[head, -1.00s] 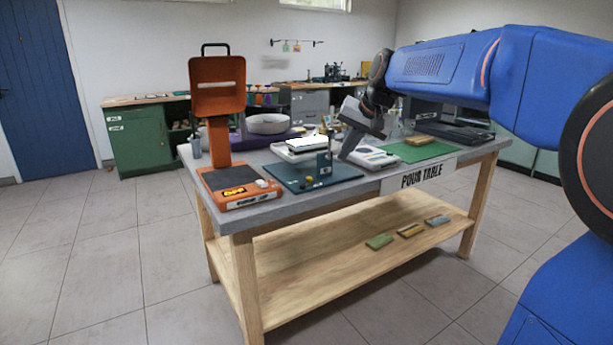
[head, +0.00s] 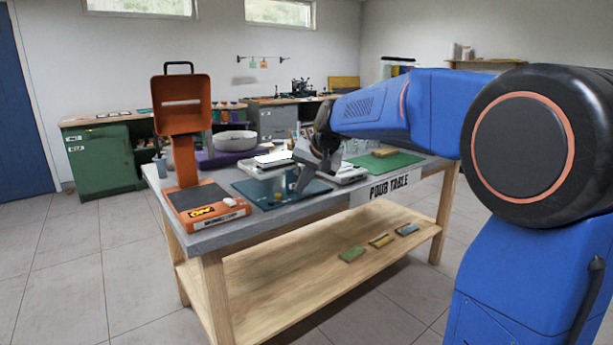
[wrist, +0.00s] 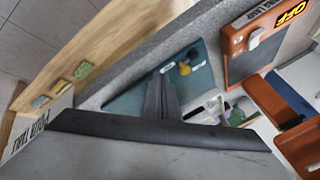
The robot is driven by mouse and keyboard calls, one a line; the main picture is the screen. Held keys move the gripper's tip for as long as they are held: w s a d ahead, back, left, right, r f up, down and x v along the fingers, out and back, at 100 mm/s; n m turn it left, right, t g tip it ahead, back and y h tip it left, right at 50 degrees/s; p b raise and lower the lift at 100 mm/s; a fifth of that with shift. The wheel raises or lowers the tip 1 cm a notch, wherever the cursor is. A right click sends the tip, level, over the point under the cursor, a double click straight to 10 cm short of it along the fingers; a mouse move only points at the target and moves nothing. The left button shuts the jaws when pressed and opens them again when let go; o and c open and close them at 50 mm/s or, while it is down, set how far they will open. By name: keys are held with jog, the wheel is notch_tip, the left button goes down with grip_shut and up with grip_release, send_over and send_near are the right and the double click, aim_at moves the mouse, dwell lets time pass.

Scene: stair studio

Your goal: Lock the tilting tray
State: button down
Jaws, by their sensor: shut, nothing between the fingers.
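The tilting tray's teal base plate (head: 250,190) lies on the table in the head view. In the wrist view the teal plate (wrist: 203,85) carries a yellow knob (wrist: 185,69) and a dark round part (wrist: 192,53). In the wrist view the fingers (wrist: 163,85) show beside the knob. I cannot tell whether they touch anything. The tray's far side is hidden.
An orange lamp unit (head: 205,209) marked OFF stands left of the plate. A green mat (head: 390,163) lies on the right of the grey table. A white bowl (head: 234,140) stands behind. Several small blocks lie on the lower shelf (head: 300,265).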

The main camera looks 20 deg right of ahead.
jog(key=shift+w+a+f, duration=0.3)
jog(key=shift+w+a, duration=0.15)
jog(key=shift+a, duration=0.15)
jog(key=shift+w+a+f, duration=0.35)
jog(key=shift+w+a, duration=0.05)
jog(key=shift+a, duration=0.25)
jog(key=shift+w+a+f, duration=0.3)
jog(key=shift+w+a, duration=0.15)
jog(key=shift+a, duration=0.15)
jog(key=shift+w+d, duration=0.1)
jog(key=shift+w, duration=0.9)
jog(key=shift+w+a+n+g+y, duration=0.2)
jog(key=shift+w+n+y, duration=0.2)
jog(key=shift+n, duration=0.4)
jog(key=shift+w+a+n+g+y, duration=0.1)
jog(key=shift+w+n+g+y, duration=0.2)
jog(key=shift+n, duration=0.5)
jog(key=shift+w+a, duration=0.35)
jog(key=shift+w, duration=0.2)
jog(key=shift+s+a, duration=0.1)
jog(key=shift+s, duration=0.1)
